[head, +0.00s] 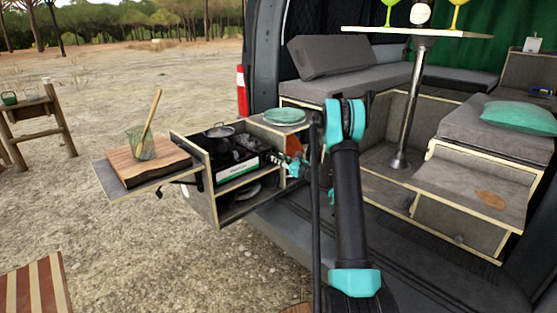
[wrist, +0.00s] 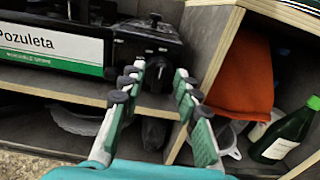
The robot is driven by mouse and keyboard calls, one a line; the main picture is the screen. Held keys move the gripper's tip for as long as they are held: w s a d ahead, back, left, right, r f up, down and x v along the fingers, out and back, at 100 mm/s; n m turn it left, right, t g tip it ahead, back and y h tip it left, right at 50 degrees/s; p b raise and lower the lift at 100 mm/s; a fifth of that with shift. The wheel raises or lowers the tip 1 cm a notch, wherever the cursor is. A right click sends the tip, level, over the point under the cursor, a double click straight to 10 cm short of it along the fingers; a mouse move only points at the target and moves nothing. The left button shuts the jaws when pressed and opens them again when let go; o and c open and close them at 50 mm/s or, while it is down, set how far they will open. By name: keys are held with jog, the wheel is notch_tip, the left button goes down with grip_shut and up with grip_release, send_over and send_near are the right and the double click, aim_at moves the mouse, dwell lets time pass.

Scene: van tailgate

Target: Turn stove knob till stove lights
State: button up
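The portable stove (head: 238,162) sits on the upper shelf of the pull-out kitchen box, with a pot (head: 218,137) on it. In the wrist view, the stove's white and green front (wrist: 50,44) reads "Pozuleta". At its right end is a black control housing (wrist: 148,42); the knob's exact outline is hard to make out there. My gripper (wrist: 160,70) is open and empty, its fingers apart just in front of and below this housing. In the head view, my gripper (head: 280,160) is at the stove's right end, partly hidden. No flame is visible.
An orange cloth (wrist: 243,75) and a green bottle (wrist: 290,130) occupy the compartment to the right. A wooden divider (wrist: 213,50) stands close beside my right finger. Below are dishes (wrist: 75,118). A side board (head: 112,182) holds a glass (head: 141,146).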

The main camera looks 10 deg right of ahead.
jog(key=shift+w+a, duration=0.2)
jog(key=shift+w, duration=0.15)
grip_shut()
jog(key=shift+n, duration=0.3)
jog(key=n, duration=0.8)
jog(key=f+n, duration=0.1)
jog(key=n, duration=1.4)
jog(key=shift+s+a+f+n, duration=0.25)
jog(key=shift+s+a+n, duration=0.05)
jog(key=shift+s+a, duration=0.05)
